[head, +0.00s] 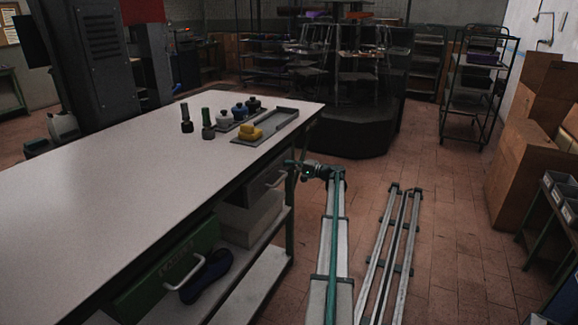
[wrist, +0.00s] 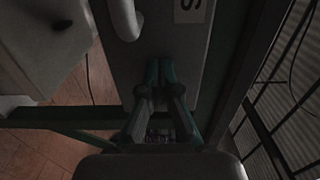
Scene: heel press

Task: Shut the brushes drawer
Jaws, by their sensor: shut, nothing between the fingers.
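In the wrist view a grey drawer front (wrist: 185,45) fills the upper middle, with a light handle (wrist: 125,18) and a label (wrist: 190,8) of which only an "S" shows. My gripper (wrist: 165,64) is shut and empty, its fingertips against or just in front of this drawer front; I cannot tell if they touch. In the head view the grey drawer (head: 262,188) is under the far end of the bench, and my gripper (head: 289,163) is beside it at the bench's corner leg. How far the drawer stands out is unclear.
A green drawer (head: 150,280) with a handle sits under the near part of the white bench (head: 120,190). Bottles, jars and a yellow item (head: 249,132) stand on top.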

